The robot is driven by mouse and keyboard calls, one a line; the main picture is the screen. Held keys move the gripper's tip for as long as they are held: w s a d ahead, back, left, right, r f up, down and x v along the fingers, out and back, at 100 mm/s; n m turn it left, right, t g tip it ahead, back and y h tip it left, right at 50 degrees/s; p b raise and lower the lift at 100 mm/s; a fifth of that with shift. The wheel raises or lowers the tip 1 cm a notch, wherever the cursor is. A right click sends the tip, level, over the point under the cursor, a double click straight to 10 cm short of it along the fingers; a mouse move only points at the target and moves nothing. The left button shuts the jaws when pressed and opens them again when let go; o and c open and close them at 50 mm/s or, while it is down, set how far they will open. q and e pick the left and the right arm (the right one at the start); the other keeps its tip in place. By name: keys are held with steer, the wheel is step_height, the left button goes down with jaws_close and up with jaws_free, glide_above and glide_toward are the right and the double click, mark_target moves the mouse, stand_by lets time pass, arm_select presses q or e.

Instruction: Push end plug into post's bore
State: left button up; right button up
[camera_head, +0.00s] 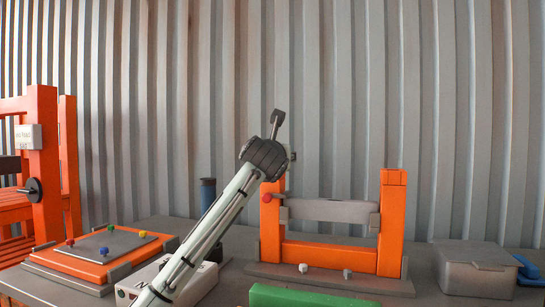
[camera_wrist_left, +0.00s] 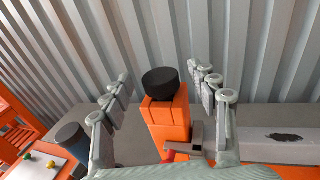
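The black round end plug (camera_wrist_left: 160,83) is on the top end of an orange post (camera_wrist_left: 167,122) in the left wrist view. It covers the bore, so I cannot tell how far it is in. My left gripper (camera_wrist_left: 164,78) is open, with its fingers on either side of the plug and a gap to each side. In the head view the post (camera_head: 271,225) is the left upright of an orange frame, and my arm and wrist hide its top and the plug. My right gripper is not in view.
A grey crosspiece (camera_head: 330,211) spans the two orange uprights. A red knob (camera_head: 267,197) is on the left upright. An orange panel with coloured knobs (camera_head: 100,250) lies at left, near a dark blue cylinder (camera_head: 208,194). A grey lidded box (camera_head: 475,268) stands at right.

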arm_select(q)
steer(key=s, duration=1.2)
steer(key=shift+a+r, duration=0.25)
steer(key=shift+a, duration=0.1)
